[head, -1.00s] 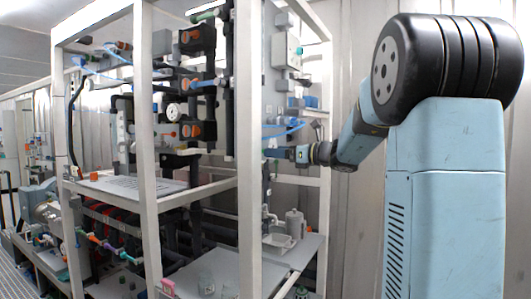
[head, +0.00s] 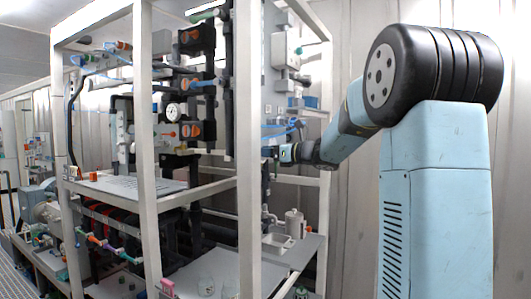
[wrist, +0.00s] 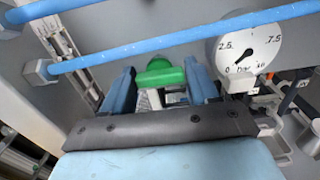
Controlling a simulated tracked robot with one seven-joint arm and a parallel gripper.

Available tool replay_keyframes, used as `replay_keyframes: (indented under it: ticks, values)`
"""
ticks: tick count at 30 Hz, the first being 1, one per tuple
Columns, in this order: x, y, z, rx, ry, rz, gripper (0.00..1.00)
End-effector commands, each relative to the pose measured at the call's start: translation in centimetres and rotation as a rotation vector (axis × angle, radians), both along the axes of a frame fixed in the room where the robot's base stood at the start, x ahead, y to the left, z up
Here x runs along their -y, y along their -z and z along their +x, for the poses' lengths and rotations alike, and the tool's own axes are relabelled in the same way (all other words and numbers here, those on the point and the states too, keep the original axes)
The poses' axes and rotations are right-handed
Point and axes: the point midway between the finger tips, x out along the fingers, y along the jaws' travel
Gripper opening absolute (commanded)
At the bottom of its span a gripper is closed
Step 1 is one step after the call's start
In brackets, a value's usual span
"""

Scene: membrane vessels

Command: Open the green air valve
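The green air valve (wrist: 160,73) shows in the wrist view as a bright green handle on a grey panel. My gripper (wrist: 163,76) is open, with one blue finger to the left of the green handle and one to the right. The handle appears between the fingertips, with small gaps on both sides; I cannot tell how deep it lies between them. In the head view my gripper (head: 283,153) is inside the white frame, at the right post, and its fingertips are hard to make out. I cannot make out the green valve there.
Blue air tubes (wrist: 180,40) cross above the valve in the wrist view. A round pressure gauge (wrist: 243,52) is close to the right finger. In the head view a white frame post (head: 249,150) stands just left of my gripper. A shelf (head: 285,250) lies below.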

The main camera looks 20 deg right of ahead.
Motion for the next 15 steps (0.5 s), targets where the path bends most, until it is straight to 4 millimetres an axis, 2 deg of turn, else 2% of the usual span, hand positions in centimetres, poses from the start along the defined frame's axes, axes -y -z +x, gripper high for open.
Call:
replay_keyframes:
  ticks: [1, 10, 15]
  values:
    - [-0.01, 0.0, -0.01, 0.0, 0.0, 0.0, 0.54]
    - [0.0, -0.01, 0.0, 0.0, 0.0, 0.0, 0.25]
    - [0.01, -0.02, 0.0, 0.005, 0.0, -0.005, 0.25]
